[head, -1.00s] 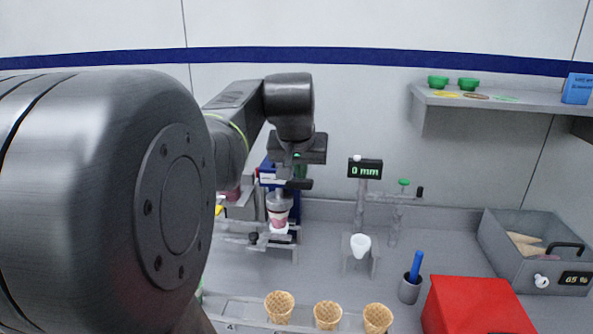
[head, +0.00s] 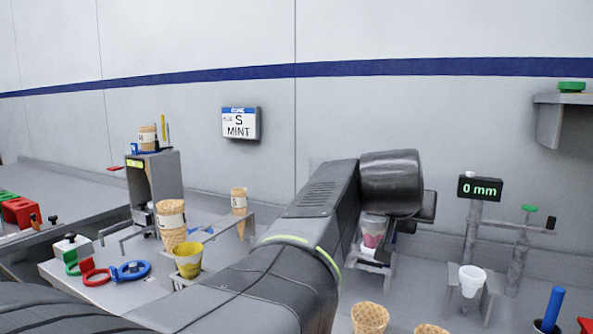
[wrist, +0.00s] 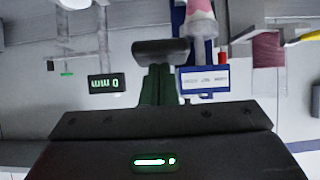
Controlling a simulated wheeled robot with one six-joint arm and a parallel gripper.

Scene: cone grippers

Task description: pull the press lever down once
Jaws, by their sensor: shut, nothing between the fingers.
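A grey stand (head: 472,225) at the right of the head view carries a "0 mm" display (head: 480,188). Its side arm ends in a black handle (head: 551,222) beside a green-capped post (head: 529,209); I cannot tell for sure that this is the press lever. A white cup (head: 472,279) sits in a bracket below. My gripper (head: 406,227) is shut and empty, left of the stand, mostly hidden by my wrist. In the upside-down wrist view the shut fingers (wrist: 160,50) are between the display (wrist: 106,82) and a blue unit (wrist: 203,79).
A pink cup (head: 373,238) is close to my gripper. Waffle cones (head: 370,318) stand along the front. A blue stick (head: 552,308) is at the right. At the left are a yellow cup (head: 188,260), coloured rings (head: 131,271) and a grey dispenser (head: 154,190). A wall sign (head: 239,124) reads "S MINT".

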